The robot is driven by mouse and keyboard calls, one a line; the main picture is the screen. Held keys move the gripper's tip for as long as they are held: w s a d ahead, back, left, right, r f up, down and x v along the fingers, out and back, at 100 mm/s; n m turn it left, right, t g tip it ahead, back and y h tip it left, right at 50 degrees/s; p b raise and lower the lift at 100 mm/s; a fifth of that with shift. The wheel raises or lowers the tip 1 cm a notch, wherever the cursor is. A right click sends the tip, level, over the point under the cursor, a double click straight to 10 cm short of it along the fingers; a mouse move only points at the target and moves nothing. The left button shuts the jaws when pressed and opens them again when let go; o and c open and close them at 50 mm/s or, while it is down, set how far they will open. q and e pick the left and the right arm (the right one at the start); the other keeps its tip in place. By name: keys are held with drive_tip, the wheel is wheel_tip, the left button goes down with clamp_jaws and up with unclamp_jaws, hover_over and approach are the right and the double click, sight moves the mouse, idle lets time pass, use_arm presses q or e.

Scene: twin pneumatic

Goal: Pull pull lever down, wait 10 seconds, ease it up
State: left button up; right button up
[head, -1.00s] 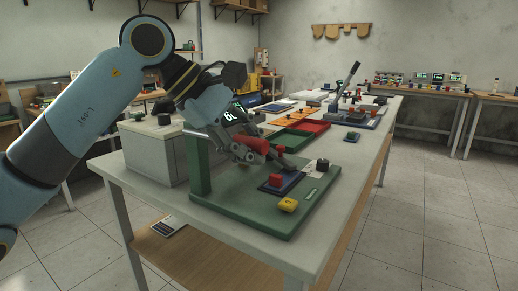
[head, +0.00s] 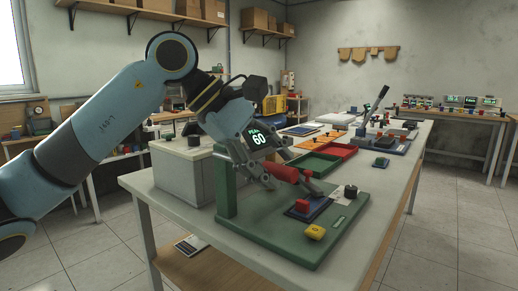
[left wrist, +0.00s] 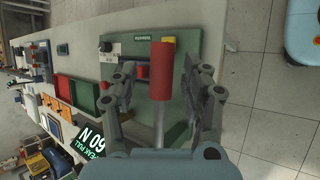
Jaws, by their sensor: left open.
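The pull lever has a red handle (head: 284,174) beside a green post on a green base (head: 262,228). In the left wrist view the red handle (left wrist: 163,72) stands on a thin metal shaft between the fingers. My left gripper (head: 290,181) is open around the handle, with one finger on each side; the wrist view shows gaps on both sides. A dark display (head: 259,138) behind the gripper reads 60 and is partly hidden. My right gripper is not in view.
A yellow button (head: 315,232), a red button on a blue plate (head: 307,208) and a black knob (head: 350,191) are on the base. Green and red trays (head: 312,164) lie behind. A grey box (head: 182,172) stands at left.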

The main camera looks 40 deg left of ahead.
use_arm(q)
drive_tip(key=v, duration=0.3)
drive_tip(key=shift+s+a+r, duration=0.2)
drive_tip(key=shift+s, duration=0.05)
drive_tip(key=shift+s+a+r, duration=0.25)
drive_tip(key=shift+s+r, duration=0.1)
drive_tip(key=shift+r, duration=0.25)
